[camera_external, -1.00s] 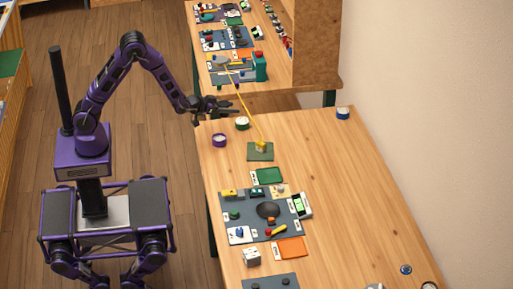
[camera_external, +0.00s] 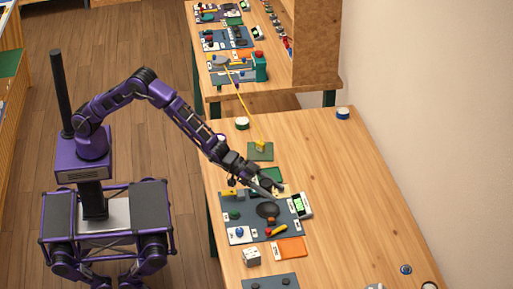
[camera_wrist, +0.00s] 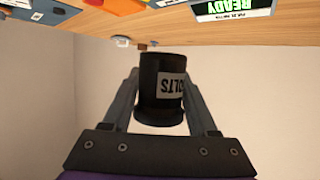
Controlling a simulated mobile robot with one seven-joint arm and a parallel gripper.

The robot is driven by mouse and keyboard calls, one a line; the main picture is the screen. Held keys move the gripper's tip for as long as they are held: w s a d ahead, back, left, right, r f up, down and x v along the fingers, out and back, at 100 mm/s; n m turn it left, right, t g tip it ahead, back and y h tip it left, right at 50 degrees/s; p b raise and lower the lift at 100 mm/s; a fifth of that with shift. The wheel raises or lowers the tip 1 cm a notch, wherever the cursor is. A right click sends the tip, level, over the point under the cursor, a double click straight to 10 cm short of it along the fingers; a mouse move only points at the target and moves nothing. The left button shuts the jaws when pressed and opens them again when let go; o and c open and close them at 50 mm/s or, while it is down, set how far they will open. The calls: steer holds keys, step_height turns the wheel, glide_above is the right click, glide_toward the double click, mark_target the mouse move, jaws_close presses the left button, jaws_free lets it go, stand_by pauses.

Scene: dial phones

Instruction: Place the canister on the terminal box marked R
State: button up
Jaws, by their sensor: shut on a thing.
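My gripper (camera_wrist: 160,105) is shut on a black canister (camera_wrist: 161,82) with a white label, whose letters look upside down in the wrist view and end in "OLTS". In the external view my gripper (camera_external: 272,190) is above the far edge of the grey dial panel (camera_external: 225,206). The canister is small and dark there, hard to tell from the fingers. A small yellow block (camera_external: 229,193) and a pale piece (camera_external: 281,188) are at the panel's far edge. No R mark is readable, so I cannot tell which thing is the terminal box.
The panel bears a black dial (camera_external: 268,210), a yellow handset (camera_external: 277,230) and a blue knob (camera_external: 239,232). A green-lit READY display (camera_wrist: 233,8) is beside it. An orange card (camera_external: 291,247) and a white box (camera_external: 251,256) lie nearer.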

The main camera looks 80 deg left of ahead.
steer(key=s+d+r+m+g+h, duration=0.15)
steer(key=s+d, duration=0.25)
steer(key=d, duration=0.6)
steer(key=s+d+r+m+g+h, duration=0.1)
steer(key=s+d+r+m, duration=0.1)
steer(key=s+d, duration=0.5)
steer(key=b, duration=0.2)
glide_above(257, 261)
steer(key=shift+g, duration=0.35)
step_height(257, 261, down, 5)
steer(key=shift+d+f, duration=0.1)
steer(key=shift+f, duration=2.15)
steer(key=shift+f, duration=0.25)
steer(key=o, duration=1.3)
